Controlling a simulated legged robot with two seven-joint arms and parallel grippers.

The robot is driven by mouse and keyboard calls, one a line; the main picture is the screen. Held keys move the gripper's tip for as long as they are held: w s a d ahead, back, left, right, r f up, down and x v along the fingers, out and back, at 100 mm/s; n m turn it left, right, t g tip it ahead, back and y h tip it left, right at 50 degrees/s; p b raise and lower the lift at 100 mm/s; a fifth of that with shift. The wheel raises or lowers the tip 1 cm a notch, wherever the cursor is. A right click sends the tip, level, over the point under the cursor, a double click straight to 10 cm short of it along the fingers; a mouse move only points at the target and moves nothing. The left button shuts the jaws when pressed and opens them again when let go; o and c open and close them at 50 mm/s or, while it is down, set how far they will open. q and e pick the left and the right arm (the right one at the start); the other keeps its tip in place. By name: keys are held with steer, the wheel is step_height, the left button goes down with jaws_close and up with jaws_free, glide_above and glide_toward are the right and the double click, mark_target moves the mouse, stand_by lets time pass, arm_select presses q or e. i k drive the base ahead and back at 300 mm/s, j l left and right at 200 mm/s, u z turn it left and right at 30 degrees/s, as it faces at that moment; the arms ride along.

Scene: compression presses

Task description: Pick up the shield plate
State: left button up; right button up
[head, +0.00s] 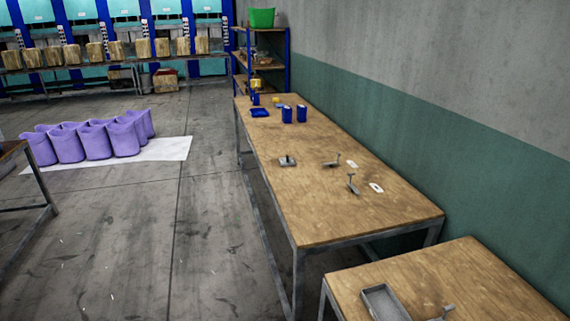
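Two small white flat plates lie on the long wooden table. The nearer plate (376,188) shows a dark spot in its middle, and the farther plate (351,164) lies just behind it. Either may be the shield plate; they are too small to tell. A grey T-shaped tool (352,184) stands beside the nearer plate, and a similar tool (331,162) is beside the farther one. A small grey block-like piece (287,161) sits near the table's left edge. Neither of my grippers is in view.
The long table (330,215) stands along the wall, with blue containers (287,115) at its far end. A nearer table (460,275) holds a grey tray (383,303). Purple bins (92,140) stand on a white sheet at left. The floor between is clear.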

mark_target(286, 162)
steer(key=i+j, duration=0.3)
steer(key=i, duration=0.4)
steer(key=i+j+u, duration=0.15)
steer(key=i+j, duration=0.15)
steer(key=i, duration=0.4)
steer(key=i+j, duration=0.2)
steer(key=i, duration=0.55)
steer(key=i+j+u, duration=0.15)
steer(key=i, duration=0.55)
steer(key=i+j, duration=0.2)
steer(key=i, duration=0.55)
steer(key=k+j+u, duration=0.05)
